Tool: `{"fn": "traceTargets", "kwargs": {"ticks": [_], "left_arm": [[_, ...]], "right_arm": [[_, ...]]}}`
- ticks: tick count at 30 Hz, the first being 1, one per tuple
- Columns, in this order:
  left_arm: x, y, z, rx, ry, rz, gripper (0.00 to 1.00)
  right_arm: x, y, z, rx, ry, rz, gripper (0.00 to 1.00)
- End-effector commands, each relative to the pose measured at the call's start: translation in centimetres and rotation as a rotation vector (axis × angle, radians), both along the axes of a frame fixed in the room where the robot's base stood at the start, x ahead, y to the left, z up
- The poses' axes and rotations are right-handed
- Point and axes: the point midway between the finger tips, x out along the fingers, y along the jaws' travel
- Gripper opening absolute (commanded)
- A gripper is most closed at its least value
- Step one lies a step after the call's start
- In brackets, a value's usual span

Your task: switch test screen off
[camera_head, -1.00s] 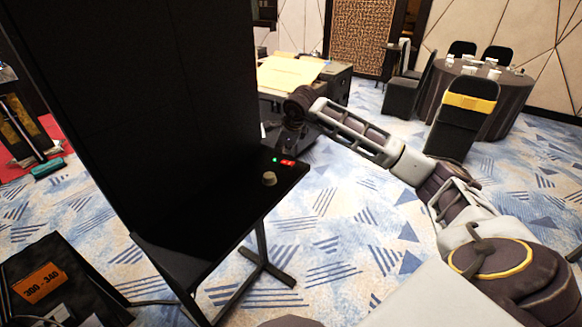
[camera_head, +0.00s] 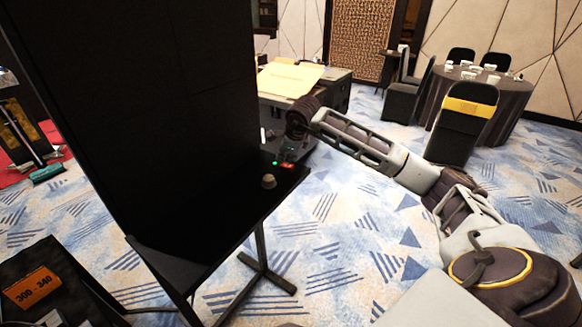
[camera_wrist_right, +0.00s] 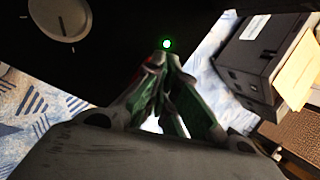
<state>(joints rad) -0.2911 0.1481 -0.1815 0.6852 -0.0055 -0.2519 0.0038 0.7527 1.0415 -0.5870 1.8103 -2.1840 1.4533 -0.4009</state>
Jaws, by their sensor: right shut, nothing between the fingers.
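The test screen (camera_head: 165,110) is a tall black panel, and its face is dark. On the black shelf (camera_head: 225,225) in front of it are a lit green light (camera_head: 275,163), a red switch (camera_head: 287,165) and a pale round knob (camera_head: 268,182). My right gripper (camera_head: 288,158) is shut and empty, pointing down at the red switch and partly covering it. In the right wrist view its fingertips (camera_wrist_right: 165,60) are just below the green light (camera_wrist_right: 166,44) and hide most of the switch. I cannot tell whether they touch it. The knob (camera_wrist_right: 62,15) is at upper left there. My left gripper is not in view.
A dark case with papers (camera_head: 290,80) stands behind the shelf. A round table (camera_head: 480,95) with black chairs is at the back right. A black box with an orange label (camera_head: 34,287) is at lower left. Patterned carpet right of the shelf is clear.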

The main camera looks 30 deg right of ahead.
Motion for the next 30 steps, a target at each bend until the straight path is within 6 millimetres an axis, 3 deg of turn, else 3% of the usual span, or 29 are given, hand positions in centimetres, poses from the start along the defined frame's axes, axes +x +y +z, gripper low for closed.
{"fn": "traceTargets", "kwargs": {"ticks": [15,30], "left_arm": [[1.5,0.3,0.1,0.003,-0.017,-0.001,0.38],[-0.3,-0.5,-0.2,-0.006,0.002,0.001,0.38]], "right_arm": [[0.0,0.0,0.0,0.0,0.0,0.0,0.0],[0.0,0.0,-0.1,0.0,0.0,0.0,0.0]]}}
